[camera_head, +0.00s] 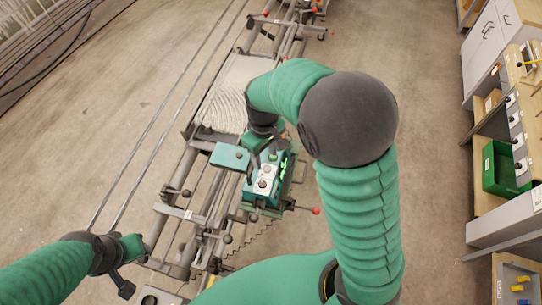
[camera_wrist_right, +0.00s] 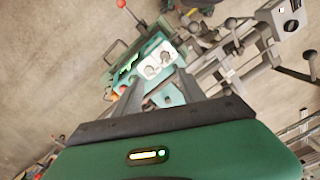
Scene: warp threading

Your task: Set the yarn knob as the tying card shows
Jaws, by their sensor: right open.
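A green machine box (camera_head: 262,186) sits on the rail frame, with a pale top panel carrying dark round knobs (camera_head: 264,182). I cannot tell which one is the yarn knob. In the right wrist view the panel (camera_wrist_right: 155,62) shows two round knobs between and beyond the fingers. My right gripper (camera_wrist_right: 158,88) is open and empty, pointing at the panel, apart from the knobs as far as I can see. In the head view my right arm partly covers it. My left gripper (camera_head: 128,268) is at the lower left, away from the box; its jaws are unclear. I cannot make out a tying card.
A flat teal plate (camera_head: 230,156) juts left from the box. Red-tipped levers (camera_head: 315,211) stick out nearby. Rails and bars run along the frame. A bench with a green bin (camera_head: 503,168) stands at the right. Open floor (camera_head: 430,200) lies between.

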